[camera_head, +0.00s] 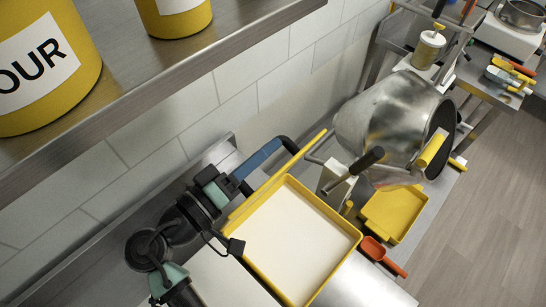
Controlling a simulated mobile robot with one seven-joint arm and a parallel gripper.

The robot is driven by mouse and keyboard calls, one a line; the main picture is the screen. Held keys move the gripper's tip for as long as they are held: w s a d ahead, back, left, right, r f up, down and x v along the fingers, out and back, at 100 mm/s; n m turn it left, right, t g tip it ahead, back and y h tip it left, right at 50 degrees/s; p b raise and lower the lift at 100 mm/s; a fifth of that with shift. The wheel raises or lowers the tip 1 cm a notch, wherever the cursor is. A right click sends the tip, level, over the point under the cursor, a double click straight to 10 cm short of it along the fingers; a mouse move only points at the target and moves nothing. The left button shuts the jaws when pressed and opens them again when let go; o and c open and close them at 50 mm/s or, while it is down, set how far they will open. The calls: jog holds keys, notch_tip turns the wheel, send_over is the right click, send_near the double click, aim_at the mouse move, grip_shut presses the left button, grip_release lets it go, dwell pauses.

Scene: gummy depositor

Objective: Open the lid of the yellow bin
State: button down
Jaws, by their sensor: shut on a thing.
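The yellow bin (345,224) is a square yellow rim around a flat white surface, on the metal counter at the centre. I cannot tell whether the white is its contents or a panel. Along its wall side, a narrow yellow strip (298,155) stands up and appears to be the lid seen nearly edge-on, raised. My arm comes from the lower left, on the wall side of the bin. My gripper (290,148) is at the strip's upper part and shut on the lid; its fingertips are partly hidden.
A large steel drum (385,120) with handles stands right behind the bin. A yellow tray (398,208) and an orange scoop (383,255) lie on the right. A metal shelf (150,75) with yellow canisters (75,60) overhangs the upper left. The tiled wall is close to my arm.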

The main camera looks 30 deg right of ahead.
jog(key=w+a+n+b, duration=0.1)
jog(key=w+a+n, duration=0.1)
jog(key=w+n, duration=0.2)
jog(key=w, duration=0.3)
jog(key=shift+w+a+f+b, duration=0.15)
jog(key=shift+a+f+b, duration=0.15)
jog(key=shift+b, duration=0.05)
jog(key=c, duration=0.8)
grip_release()
jog(key=shift+r, duration=0.1)
jog(key=b+v, duration=0.5)
jog(key=v, duration=0.8)
